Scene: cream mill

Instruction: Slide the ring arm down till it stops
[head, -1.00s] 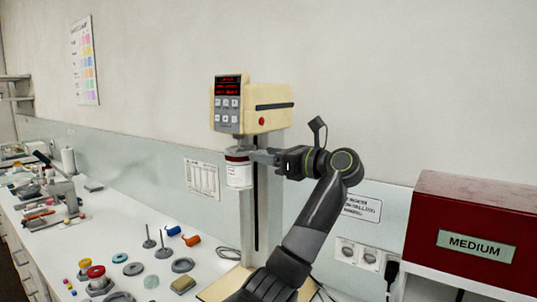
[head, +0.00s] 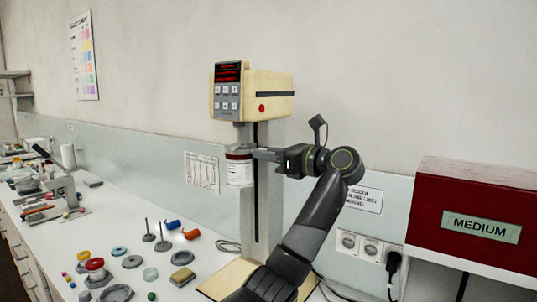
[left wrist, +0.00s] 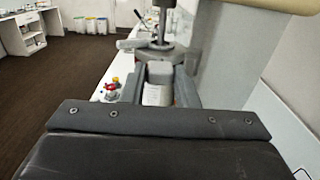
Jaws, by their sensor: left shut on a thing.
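The cream mill head (head: 252,98) with a lit red display is high on a pale column (head: 263,205) with a dark vertical slot. Below the head, a white jar (head: 240,172) with a dark red rim hangs at the ring arm, above the bench. My left gripper (head: 262,155) reaches in from the right and is shut on the ring arm, which it largely hides in the head view. In the left wrist view the fingers (left wrist: 160,82) flank a grey block, with the jar's white label (left wrist: 156,96) below and a grey disc (left wrist: 160,53) beyond. My right gripper is out of view.
The bench (head: 125,217) holds several discs, stemmed parts and coloured pieces at left. A tan base (head: 228,280) lies under the column. A red box (head: 472,215) marked MEDIUM stands at right, beside wall sockets (head: 370,248).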

